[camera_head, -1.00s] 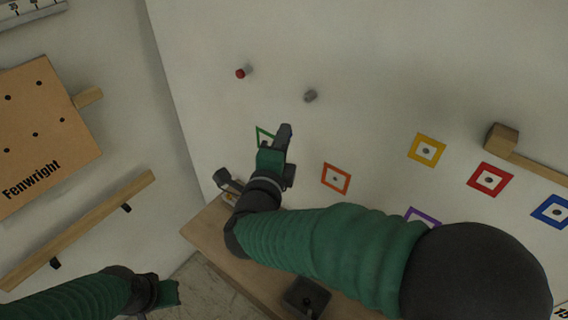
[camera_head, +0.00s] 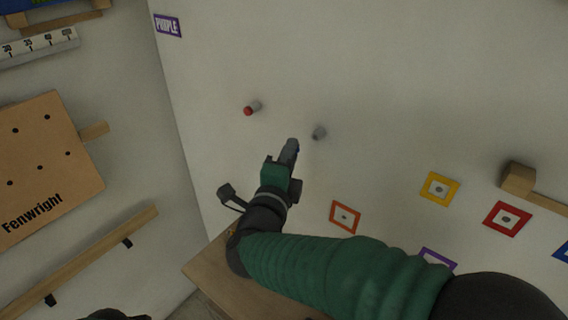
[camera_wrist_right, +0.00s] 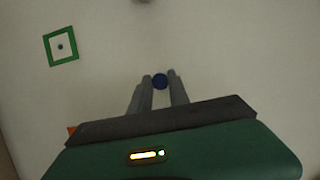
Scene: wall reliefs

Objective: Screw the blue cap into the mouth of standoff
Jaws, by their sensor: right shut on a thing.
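My right gripper (camera_head: 290,148) is shut on the blue cap (camera_wrist_right: 160,81), which sits between its fingertips (camera_wrist_right: 160,88) in the right wrist view. In the head view the cap cannot be made out. A bare grey standoff (camera_head: 319,133) sticks out of the wall just up and right of my right fingertips, apart from them. Its mouth is too small to make out. A second standoff (camera_head: 257,104) at upper left carries a red cap (camera_head: 248,111). A grey piece (camera_wrist_right: 143,1) is cut off at the top of the wrist view. My left gripper is out of view.
Orange (camera_head: 345,217), yellow (camera_head: 440,188) and red (camera_head: 507,221) square frames lie to the right; a green one (camera_wrist_right: 61,47) shows in the wrist view. A wooden ledge (camera_head: 210,268) is below. A Fenwright board (camera_head: 45,165) is at left.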

